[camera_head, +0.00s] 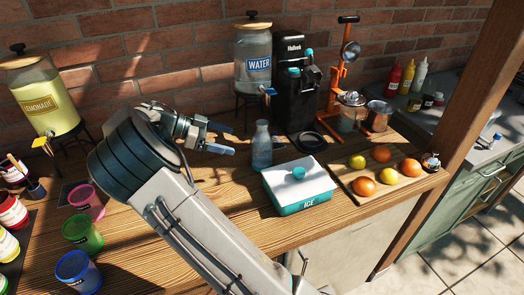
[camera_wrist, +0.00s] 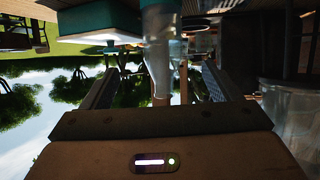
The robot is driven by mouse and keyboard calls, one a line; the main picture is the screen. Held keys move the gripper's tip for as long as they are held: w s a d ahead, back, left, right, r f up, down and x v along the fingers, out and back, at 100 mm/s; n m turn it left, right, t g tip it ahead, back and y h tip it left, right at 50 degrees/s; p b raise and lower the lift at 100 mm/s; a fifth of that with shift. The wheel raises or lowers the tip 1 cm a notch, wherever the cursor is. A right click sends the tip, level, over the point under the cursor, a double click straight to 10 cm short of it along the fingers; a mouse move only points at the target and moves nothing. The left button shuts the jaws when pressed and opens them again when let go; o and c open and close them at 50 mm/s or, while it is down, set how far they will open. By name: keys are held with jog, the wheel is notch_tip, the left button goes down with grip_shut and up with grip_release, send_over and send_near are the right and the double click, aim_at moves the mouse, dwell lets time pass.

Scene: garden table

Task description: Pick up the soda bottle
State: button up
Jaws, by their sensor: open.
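The soda bottle (camera_head: 262,147) is clear and bluish, and stands upright on the wooden counter (camera_head: 238,221) left of the ice box. My gripper (camera_head: 228,138) is open and empty, just left of the bottle, its two fingers pointing toward it. In the wrist view, which looks upside down, the bottle (camera_wrist: 158,45) shows between the lines of the two open fingers (camera_wrist: 158,78). I see no finger touching it. The gripper body covers the near part of that view.
The white and teal ice box (camera_head: 297,187) stands right of the bottle. The water dispenser (camera_head: 253,60) and black coffee machine (camera_head: 297,90) stand behind. A fruit board (camera_head: 395,183) lies at right. The lemonade dispenser (camera_head: 40,95) and colored cups (camera_head: 82,232) are at left.

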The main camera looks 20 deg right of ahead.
aim_at(267, 146)
jog(key=p+x, duration=0.1)
jog(key=x, duration=0.7)
jog(key=shift+w+d+r+p, duration=0.1)
jog(key=shift+d+p, duration=0.15)
jog(key=shift+p, duration=0.05)
jog(key=shift+h, duration=0.3)
jog(key=p+x, duration=0.2)
jog(key=x, duration=0.2)
jog(key=shift+d, duration=0.3)
jog(key=shift+d+f, duration=0.2)
jog(key=shift+d, duration=0.05)
jog(key=shift+c, duration=0.2)
jog(key=c, duration=1.3)
jog(key=shift+r, duration=0.25)
